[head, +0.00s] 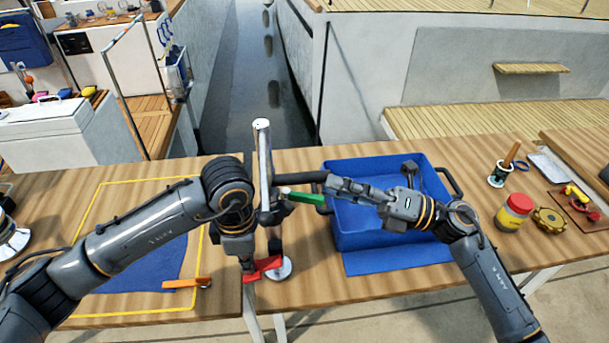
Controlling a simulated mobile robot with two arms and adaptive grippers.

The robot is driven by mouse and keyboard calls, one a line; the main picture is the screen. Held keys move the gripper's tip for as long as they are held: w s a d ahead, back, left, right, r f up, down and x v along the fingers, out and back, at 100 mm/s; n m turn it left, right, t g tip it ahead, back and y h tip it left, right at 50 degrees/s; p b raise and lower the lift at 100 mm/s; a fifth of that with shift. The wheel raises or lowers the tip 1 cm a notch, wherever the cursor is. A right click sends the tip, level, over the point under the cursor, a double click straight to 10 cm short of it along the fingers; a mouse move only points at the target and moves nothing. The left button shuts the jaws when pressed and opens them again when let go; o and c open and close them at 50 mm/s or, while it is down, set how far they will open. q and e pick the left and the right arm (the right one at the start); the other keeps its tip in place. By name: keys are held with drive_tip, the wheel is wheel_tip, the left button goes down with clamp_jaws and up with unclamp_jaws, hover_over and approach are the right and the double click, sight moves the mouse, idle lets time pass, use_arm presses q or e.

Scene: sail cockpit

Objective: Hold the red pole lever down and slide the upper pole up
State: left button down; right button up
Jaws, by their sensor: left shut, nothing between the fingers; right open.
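The red pole lever (264,269) sits low on the pole, beside a round white foot. My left gripper (248,264) points down at the red lever's left part with its fingers shut and nothing between them; I cannot tell if it presses on it. A green lever (302,197) sticks out right from the clamp. My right gripper (332,189) is open at its right end, above the blue bin; contact is unclear.
The blue bin (435,182) stands right of the pole. An orange-handled tool (187,283) lies on the left table by a blue mat (150,262). Water shows beyond the table.

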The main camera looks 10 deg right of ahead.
sight(305, 177)
drive_tip(key=x, duration=0.6)
drive_tip(key=shift+w+a+r, duration=0.1)
drive_tip(key=shift+w+a, duration=0.05)
drive_tip(key=shift+a, duration=0.1)
clamp_jaws()
